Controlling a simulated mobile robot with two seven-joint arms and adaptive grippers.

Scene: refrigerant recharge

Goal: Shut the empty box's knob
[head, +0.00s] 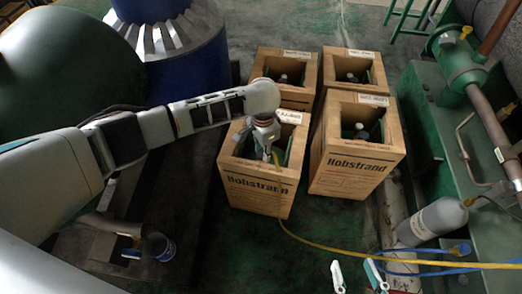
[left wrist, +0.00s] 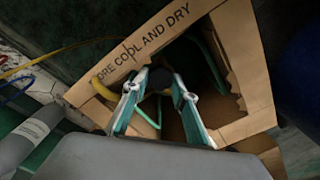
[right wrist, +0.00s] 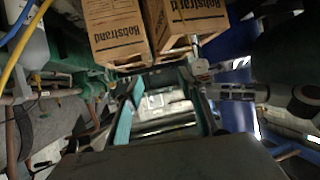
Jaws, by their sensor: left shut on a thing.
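The empty box (head: 258,196) is the front-left cardboard box marked Hobstrand, with a small tag on its right rim that I read as EMPTY. It also shows in the left wrist view (left wrist: 245,60), open at the top. My left gripper (head: 266,150) reaches down into it. In the left wrist view my left gripper (left wrist: 160,85) is shut on the dark round knob (left wrist: 158,79), which its fingertips partly hide. A yellow hose (left wrist: 100,88) runs over the box's rim beside the fingers. My right gripper (head: 354,275) is low in the head view, open and empty, away from the boxes.
Three similar boxes with bottles inside stand close by: front right (head: 345,178), back left (head: 300,98) and back right (head: 352,62). A grey cylinder (head: 440,218) with hoses and green machinery (head: 435,120) are at the right. A blue drum (head: 185,65) stands at the left.

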